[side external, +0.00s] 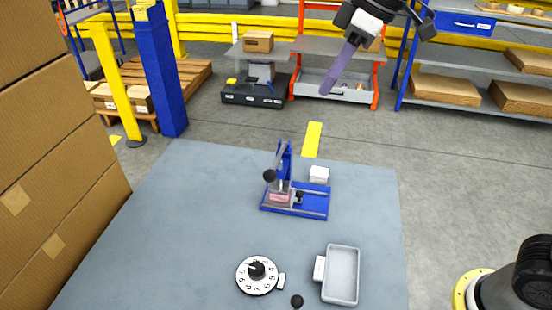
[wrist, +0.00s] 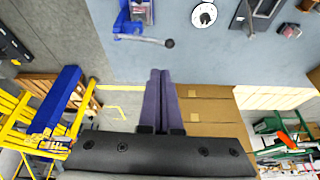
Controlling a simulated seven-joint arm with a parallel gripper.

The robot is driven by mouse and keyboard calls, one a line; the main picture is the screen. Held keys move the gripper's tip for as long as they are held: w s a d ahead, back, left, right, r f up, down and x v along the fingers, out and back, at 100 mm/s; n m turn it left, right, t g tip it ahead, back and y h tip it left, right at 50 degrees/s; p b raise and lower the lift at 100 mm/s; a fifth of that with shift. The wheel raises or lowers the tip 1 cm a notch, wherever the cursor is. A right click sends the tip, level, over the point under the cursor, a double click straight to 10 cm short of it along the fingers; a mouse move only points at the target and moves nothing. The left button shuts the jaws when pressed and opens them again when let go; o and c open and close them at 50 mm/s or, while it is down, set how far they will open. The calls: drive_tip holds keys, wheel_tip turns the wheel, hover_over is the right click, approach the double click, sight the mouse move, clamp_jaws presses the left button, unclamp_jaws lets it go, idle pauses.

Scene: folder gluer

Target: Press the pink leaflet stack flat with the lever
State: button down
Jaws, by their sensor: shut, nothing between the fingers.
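A blue lever press (side external: 315,203) stands on the grey table. Its lever slants from the top of the upright toward the viewer and ends in a black knob (side external: 269,175), higher than the base. The pink leaflet stack (side external: 277,198) sits on the press below the knob; I cannot tell whether the press plate touches it. My gripper (side external: 326,93), with purple fingers, is shut and empty, high above and behind the press. In the wrist view the shut fingers (wrist: 160,71) point toward the table, apart from the knob (wrist: 169,43). The pink stack is not clear there.
A white box (side external: 319,174) stands behind the press. A numbered dial (side external: 257,275), a grey tray (side external: 342,275) and a black ball knob (side external: 296,300) are toward the front. Cardboard boxes (side external: 60,210) rise at left; a blue post (side external: 160,70) stands behind. The table's left-centre is clear.

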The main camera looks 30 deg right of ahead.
sight(271, 171)
drive_tip(key=w+a+f+g, duration=0.1)
drive_tip(key=w+a+f, duration=0.1)
drive_tip(key=a+f, duration=0.2)
drive_tip(key=shift+n, duration=0.4)
drive_tip(key=shift+f, duration=0.1)
drive_tip(key=x, duration=1.4)
